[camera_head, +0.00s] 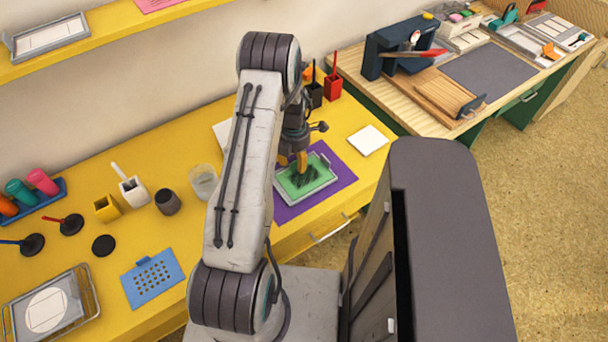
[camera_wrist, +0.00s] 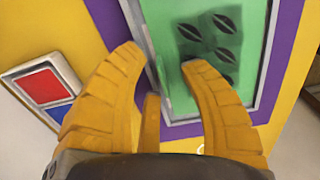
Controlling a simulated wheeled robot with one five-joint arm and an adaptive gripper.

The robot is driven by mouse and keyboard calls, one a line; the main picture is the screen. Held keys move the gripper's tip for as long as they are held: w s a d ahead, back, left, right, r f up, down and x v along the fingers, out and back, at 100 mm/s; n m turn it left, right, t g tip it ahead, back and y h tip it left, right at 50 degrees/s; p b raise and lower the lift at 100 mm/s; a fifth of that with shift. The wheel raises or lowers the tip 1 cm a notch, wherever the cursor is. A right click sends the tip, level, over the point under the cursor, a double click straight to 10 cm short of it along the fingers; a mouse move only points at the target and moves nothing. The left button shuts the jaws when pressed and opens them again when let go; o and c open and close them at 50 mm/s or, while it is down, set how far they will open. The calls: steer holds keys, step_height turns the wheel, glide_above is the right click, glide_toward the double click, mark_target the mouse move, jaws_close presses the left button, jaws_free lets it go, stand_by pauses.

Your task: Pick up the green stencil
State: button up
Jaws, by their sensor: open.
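The green stencil (camera_head: 293,186), a flat sheet with dark leaf shapes, lies in a pale grey frame on a purple mat (camera_head: 341,179) on the yellow table. In the wrist view the stencil (camera_wrist: 249,50) fills the upper right, partly covered by a finger. My gripper (camera_head: 294,161) has orange fingers and is over the stencil's far left part. In the wrist view my gripper (camera_wrist: 160,57) is open, its fingers spread across the frame's left edge with nothing between them. I cannot tell whether the fingertips touch the stencil.
A white square (camera_head: 368,140) lies right of the mat. A glass jar (camera_head: 203,181) stands left of my arm. A blue perforated stencil (camera_head: 152,279) lies front left. Red (camera_head: 333,88) and black holders stand behind. A red-and-blue pad (camera_wrist: 42,86) shows in the wrist view.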

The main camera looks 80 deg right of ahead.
jaws_close()
steer(key=shift+r, duration=0.15)
stand_by(0.5)
